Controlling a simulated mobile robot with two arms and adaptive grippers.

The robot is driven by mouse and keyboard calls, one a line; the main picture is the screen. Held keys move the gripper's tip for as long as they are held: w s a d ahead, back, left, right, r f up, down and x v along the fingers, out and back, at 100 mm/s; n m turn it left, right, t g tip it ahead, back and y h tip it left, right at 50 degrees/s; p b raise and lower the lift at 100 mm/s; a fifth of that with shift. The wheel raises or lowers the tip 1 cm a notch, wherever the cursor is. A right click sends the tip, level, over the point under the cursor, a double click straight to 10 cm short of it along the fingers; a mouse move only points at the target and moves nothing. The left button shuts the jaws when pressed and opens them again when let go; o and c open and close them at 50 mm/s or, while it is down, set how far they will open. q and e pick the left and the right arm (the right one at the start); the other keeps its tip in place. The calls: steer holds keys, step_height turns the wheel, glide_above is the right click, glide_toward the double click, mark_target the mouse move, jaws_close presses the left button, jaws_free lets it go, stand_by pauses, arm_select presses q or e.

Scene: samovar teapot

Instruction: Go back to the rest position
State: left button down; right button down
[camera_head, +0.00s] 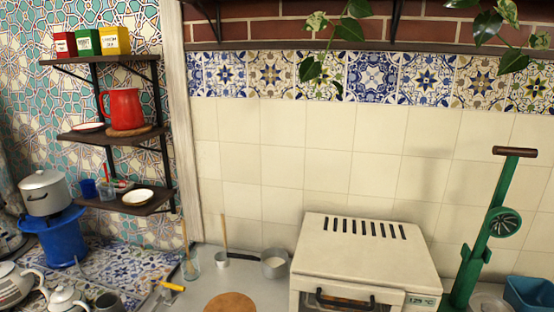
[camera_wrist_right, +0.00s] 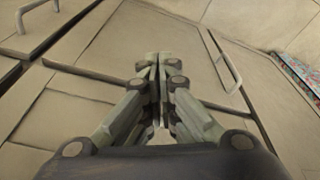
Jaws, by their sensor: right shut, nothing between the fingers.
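My right gripper (camera_wrist_right: 158,70) shows in the right wrist view. Its fingers are together and hold nothing. It is in front of beige cabinet fronts (camera_wrist_right: 100,40) with metal handles, and I cannot tell how far away they are. Neither of my grippers shows in the head view, and my left gripper is in no view.
In the head view a cream oven (camera_head: 365,250) stands on the counter (camera_head: 215,272). A green press-like stand (camera_head: 487,235) is to its right. Shelves (camera_head: 112,135) with a red jug (camera_head: 122,108) hang at left, above a white pot (camera_head: 44,192) and teapots (camera_head: 18,285).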

steer(key=s+d+f+b, duration=0.1)
steer(key=s+f+b, duration=0.1)
steer(key=s+f, duration=0.7)
steer(key=s+d+f+g+b, duration=0.1)
steer(key=s+d+f+b, duration=0.1)
steer(key=s+f, duration=0.8)
step_height(320, 180, down, 8)
steer(key=shift+d+f+g, duration=0.1)
steer(key=shift+d+g, duration=0.1)
steer(key=shift+g, duration=0.1)
